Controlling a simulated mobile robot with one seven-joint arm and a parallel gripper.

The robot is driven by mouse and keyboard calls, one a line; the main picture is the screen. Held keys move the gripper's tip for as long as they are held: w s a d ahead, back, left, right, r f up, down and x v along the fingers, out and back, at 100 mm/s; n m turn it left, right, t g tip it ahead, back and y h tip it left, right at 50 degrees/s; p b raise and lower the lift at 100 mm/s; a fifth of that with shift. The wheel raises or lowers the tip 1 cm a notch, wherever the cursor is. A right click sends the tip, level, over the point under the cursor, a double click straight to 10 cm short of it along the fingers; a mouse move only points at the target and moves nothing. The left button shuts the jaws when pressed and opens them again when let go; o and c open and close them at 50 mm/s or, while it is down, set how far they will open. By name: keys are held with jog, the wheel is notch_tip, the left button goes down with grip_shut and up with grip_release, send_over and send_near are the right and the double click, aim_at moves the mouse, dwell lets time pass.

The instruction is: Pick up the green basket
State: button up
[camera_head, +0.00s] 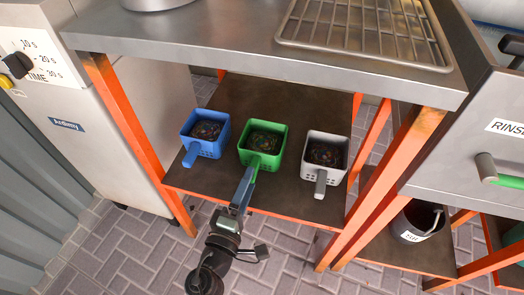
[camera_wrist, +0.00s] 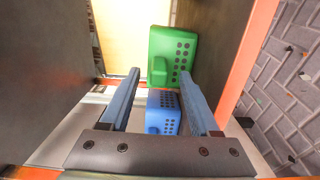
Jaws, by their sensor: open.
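The green basket (camera_head: 263,136) is a square, open-topped container with a short handle facing me. It stands between two others on the lower shelf of the metal table. In the wrist view the green basket (camera_wrist: 181,44) is ahead of the fingers, its handle near the gap between their tips. My gripper (camera_head: 248,177) is at the handle end in the head view. In the wrist view my gripper (camera_wrist: 160,75) is open, one finger on each side of the gap. Whether a finger touches the handle cannot be told.
A blue basket (camera_head: 206,128) stands left of the green one and a grey basket (camera_head: 326,151) right. The tabletop (camera_head: 240,38) overhangs the shelf (camera_head: 285,97), with orange legs (camera_head: 127,115) at the sides. A dark bucket (camera_head: 416,221) stands at right.

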aim_at(261, 158)
jog(key=b+x, duration=0.1)
jog(key=x, duration=0.3)
jog(key=shift+w+d, duration=0.3)
grip_shut()
dwell(0.8)
jog(key=shift+r, duration=0.15)
